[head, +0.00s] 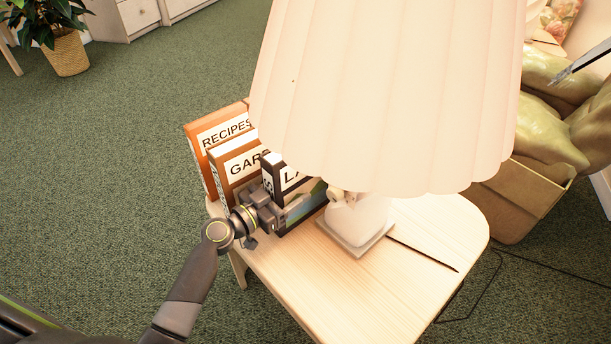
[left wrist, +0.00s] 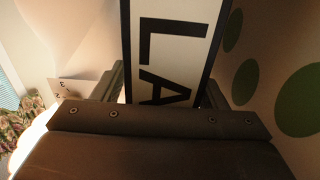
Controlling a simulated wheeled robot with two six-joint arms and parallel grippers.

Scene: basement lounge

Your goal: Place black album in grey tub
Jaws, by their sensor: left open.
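The black album (head: 290,178), with a white label reading "LA", stands upright on the small wooden table, partly hidden by the lampshade and my gripper. My left gripper (head: 272,208) is at its near end, open. In the left wrist view the album (left wrist: 170,45) is between the two spread fingers of the left gripper (left wrist: 164,88); I cannot tell whether they touch it. The grey tub is not visible in either view. My right gripper is not in view.
A brown album (head: 232,165) and an orange "RECIPES" album (head: 215,130) stand left of the black one. A lamp with a big pleated shade (head: 385,95) overhangs the table (head: 345,285). Green carpet (head: 110,160) is clear at left.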

